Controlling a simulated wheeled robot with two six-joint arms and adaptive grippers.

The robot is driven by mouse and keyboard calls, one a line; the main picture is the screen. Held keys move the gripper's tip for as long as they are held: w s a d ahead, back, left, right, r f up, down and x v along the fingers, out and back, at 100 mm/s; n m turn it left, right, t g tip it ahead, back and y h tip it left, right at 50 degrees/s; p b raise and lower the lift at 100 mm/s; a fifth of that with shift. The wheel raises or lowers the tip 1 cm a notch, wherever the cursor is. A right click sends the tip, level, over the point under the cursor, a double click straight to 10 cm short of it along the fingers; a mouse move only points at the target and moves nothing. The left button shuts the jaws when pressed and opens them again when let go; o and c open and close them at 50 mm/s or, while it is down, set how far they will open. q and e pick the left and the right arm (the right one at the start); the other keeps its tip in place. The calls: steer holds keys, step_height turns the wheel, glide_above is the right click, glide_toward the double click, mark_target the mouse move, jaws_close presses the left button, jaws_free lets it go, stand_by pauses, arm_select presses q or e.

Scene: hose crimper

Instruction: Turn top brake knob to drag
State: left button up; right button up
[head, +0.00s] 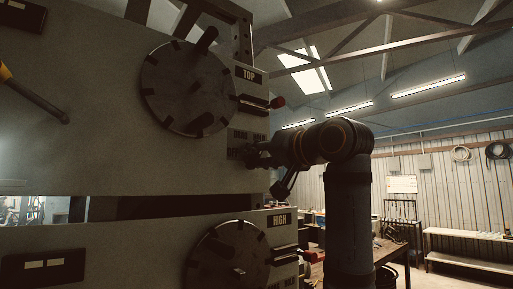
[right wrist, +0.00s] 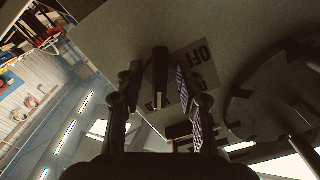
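The grey machine panel (head: 110,150) carries a round dark disc (head: 190,88) with a handle, beside a plate reading TOP (head: 249,75). My right gripper (head: 252,155) is at the panel's right side, below the TOP plate, over a small lettered label (head: 240,134) that it partly covers. In the right wrist view, a dark knob (right wrist: 160,78) stands between the two fingers of the right gripper (right wrist: 158,85), with gaps visible on both sides. Upside-down letters like OFF (right wrist: 196,56) show beside it. The knob is hidden in the head view. My left gripper is not in view.
A lever with a red end (head: 277,102) sticks out just above my right gripper. A yellow-and-dark lever (head: 35,95) is at far left.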

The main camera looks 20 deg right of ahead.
steer(key=shift+s, duration=0.1)
steer(key=shift+c, duration=1.1)
steer(key=c, duration=0.5)
jaws_close()
steer(key=n+b, duration=0.1)
steer(key=n, duration=0.4)
steer(key=shift+f+n+b, duration=0.1)
steer(key=shift+n+b, duration=0.2)
steer(key=shift+b, duration=0.05)
arm_select(q)
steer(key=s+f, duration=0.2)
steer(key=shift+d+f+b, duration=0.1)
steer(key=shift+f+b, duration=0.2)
steer(key=shift+b, duration=0.1)
arm_select(e)
steer(key=n, duration=0.6)
